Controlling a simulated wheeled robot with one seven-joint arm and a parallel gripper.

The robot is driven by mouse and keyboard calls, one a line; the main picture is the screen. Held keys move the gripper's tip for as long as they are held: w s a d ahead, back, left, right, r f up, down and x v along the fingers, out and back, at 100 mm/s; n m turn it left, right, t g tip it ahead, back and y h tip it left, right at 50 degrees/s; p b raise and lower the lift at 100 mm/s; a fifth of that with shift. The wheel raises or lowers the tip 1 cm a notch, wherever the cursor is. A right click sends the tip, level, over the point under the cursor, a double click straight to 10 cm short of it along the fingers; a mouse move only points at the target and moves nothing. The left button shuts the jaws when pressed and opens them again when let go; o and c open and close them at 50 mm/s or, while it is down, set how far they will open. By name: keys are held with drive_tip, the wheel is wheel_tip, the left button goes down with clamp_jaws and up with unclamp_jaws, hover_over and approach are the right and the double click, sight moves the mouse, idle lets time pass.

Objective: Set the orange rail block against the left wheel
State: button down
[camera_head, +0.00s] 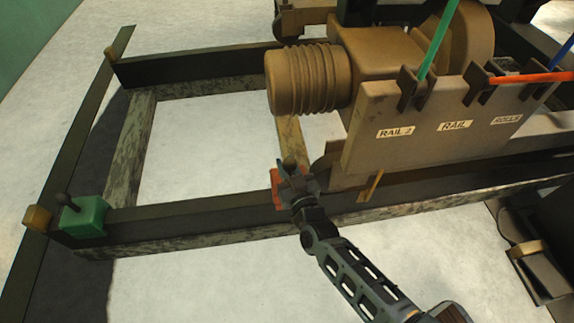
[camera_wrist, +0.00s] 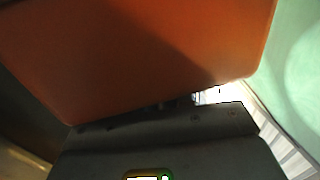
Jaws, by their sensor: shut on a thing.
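My gripper (camera_head: 286,183) is shut on the orange rail block (camera_head: 277,189), at the near dark rail (camera_head: 190,214). In the wrist view the block (camera_wrist: 150,55) fills the upper part, above my dark gripper body. I cannot tell whether the block touches the rail. A curved brown part, seemingly the left wheel (camera_head: 326,166), sits low at the carriage's left end, just right of my gripper. It is partly hidden, and I cannot tell the exact gap to the block.
The brown carriage panel (camera_head: 375,150) with RAIL and ROLLS labels overhangs to the right, with a ribbed motor (camera_head: 308,80) above. Green (camera_head: 442,40) and red (camera_head: 530,78) levers stick out. A green block (camera_head: 83,217) sits on the rail's left end. The rail between is clear.

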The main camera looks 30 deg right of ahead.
drive_tip(key=shift+f+b, duration=0.6)
idle(0.3)
drive_tip(key=c, duration=1)
unclamp_jaws()
drive_tip(key=shift+o, duration=0.4)
drive_tip(key=shift+f, duration=0.2)
drive_tip(key=s+p, duration=0.1)
drive_tip(key=s, duration=0.1)
drive_tip(key=s+p, duration=0.1)
drive_tip(key=s, duration=0.1)
drive_tip(key=s+p, duration=0.1)
drive_tip(key=s, duration=0.1)
drive_tip(key=shift+s+a+r, duration=0.2)
drive_tip(key=shift+s+a, duration=0.05)
drive_tip(key=shift+a, duration=0.1)
drive_tip(key=shift+s+a+f, duration=0.1)
drive_tip(key=shift+s, duration=0.5)
